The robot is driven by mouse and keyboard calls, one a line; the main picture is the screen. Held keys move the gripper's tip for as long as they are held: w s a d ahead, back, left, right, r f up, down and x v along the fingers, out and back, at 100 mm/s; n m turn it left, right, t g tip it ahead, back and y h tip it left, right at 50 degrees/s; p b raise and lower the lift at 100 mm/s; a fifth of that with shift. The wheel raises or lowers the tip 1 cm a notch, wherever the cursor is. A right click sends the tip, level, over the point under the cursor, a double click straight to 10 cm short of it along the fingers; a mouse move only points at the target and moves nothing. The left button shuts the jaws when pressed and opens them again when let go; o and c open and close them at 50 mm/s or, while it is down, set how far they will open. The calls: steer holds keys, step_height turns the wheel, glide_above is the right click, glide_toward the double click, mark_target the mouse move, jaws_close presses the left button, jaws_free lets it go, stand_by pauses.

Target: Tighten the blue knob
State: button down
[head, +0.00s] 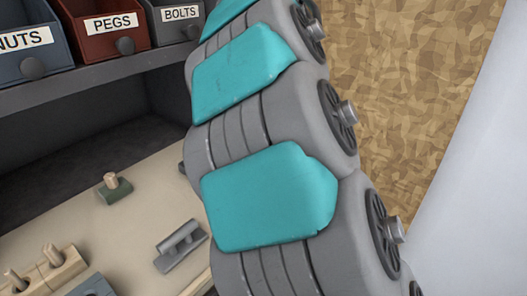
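I see no blue knob in the head view. My gripper is not in view. My large grey and teal arm links fill the middle of the view and hide much of what lies behind them. The bins carry dark round knobs, and the one on the blue-grey NUTS bin (14,62) looks dark grey.
A red PEGS bin (97,51) and a grey BOLTS bin (172,32) stand on a dark shelf (105,72). Below, a pale bench top (135,225) bears a green block with a peg (113,190), a grey bracket (181,246) and a wooden peg block (50,268).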

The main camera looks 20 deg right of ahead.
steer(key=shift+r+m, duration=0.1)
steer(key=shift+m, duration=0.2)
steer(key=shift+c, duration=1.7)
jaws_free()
